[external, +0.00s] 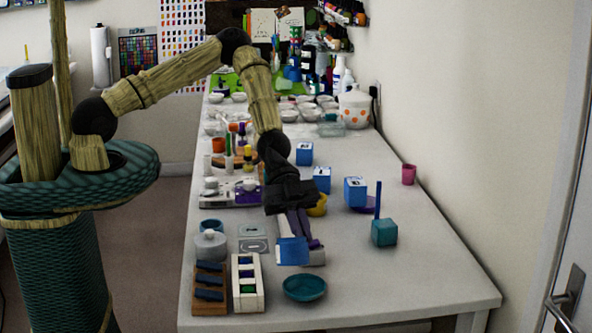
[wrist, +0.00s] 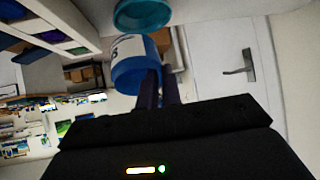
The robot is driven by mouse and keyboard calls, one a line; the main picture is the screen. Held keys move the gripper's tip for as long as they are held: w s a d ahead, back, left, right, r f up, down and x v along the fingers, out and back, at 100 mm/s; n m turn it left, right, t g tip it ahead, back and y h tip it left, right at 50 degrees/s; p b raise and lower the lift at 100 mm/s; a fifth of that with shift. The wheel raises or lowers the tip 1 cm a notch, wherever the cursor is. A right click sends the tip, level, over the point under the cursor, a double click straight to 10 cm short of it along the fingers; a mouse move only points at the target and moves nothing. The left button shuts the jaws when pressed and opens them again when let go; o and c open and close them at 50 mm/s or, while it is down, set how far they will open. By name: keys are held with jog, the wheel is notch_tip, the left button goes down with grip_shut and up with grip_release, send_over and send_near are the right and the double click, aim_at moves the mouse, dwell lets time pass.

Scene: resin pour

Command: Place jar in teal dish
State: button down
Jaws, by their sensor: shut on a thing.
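My gripper (external: 301,228) has purple fingers pointing down and is shut on a blue jar with a whitish label (external: 291,251). In the wrist view the jar (wrist: 131,66) sits at the tips of the fingers (wrist: 158,88), with its label partly seen. The teal dish (external: 304,288) is a shallow round bowl near the table's front edge, empty as far as I can see. In the external view the jar appears just behind the dish. In the wrist view the dish (wrist: 143,14) shows beyond the jar, cut by the top edge. The gap between them is hard to judge.
A brown rack (external: 209,289) and a white rack (external: 247,284) with coloured bars stand left of the dish. A teal cube (external: 384,232), blue boxes (external: 355,191) and a yellow bowl (external: 318,205) stand farther back. The table right of the dish is clear.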

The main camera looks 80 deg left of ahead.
jog(key=w+d+r+m+g+y, duration=0.2)
jog(key=d+r+m+g+y, duration=0.2)
jog(key=m, duration=0.7)
notch_tip(320, 180, up, 2)
jog(key=shift+w+d+g+y, duration=0.25)
jog(key=shift+d+g+y, duration=0.15)
jog(key=shift+d+y, duration=0.55)
notch_tip(320, 180, down, 6)
jog(key=p, duration=0.2)
jog(key=shift+f, duration=0.15)
notch_tip(320, 180, down, 3)
jog(key=shift+f+p, duration=0.15)
jog(key=shift+p, duration=0.55)
jog(key=shift+f, duration=0.2)
